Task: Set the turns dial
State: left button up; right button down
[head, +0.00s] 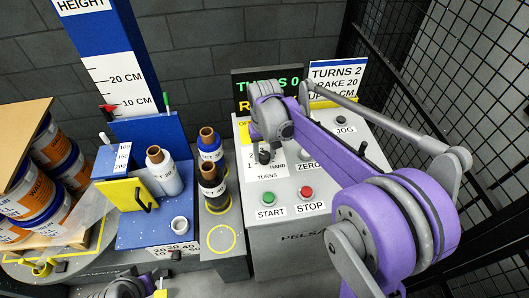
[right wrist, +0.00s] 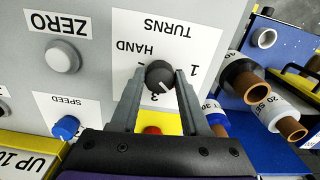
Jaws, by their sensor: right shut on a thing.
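The turns dial (right wrist: 159,75) is a dark round knob with a white pointer line, on a white label reading TURNS and HAND with numbers around it. The label is upside down in the right wrist view. My right gripper (right wrist: 160,92) is shut on the dial, one finger on each side. The pointer slants toward the lower right there, between the 3 and the 1; I cannot tell its exact setting. In the head view the dial (head: 264,157) shows below my right wrist.
The panel (head: 285,231) has START (head: 267,198) and STOP (head: 306,193) buttons. A display (head: 268,86) reads TURNS 0; a sign (head: 338,72) reads TURNS 2. A blue stand (head: 135,232) with rolls is left, pails (head: 35,190) farther left, a mesh fence (head: 470,80) right.

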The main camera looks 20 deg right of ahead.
aim_at(265, 155)
jog(key=shift+c, duration=1.9)
grip_release()
jog(key=shift+r, duration=0.15)
notch_tip(265, 155, up, 11)
jog(key=shift+f+p, duration=0.2)
jog(key=shift+p, duration=0.15)
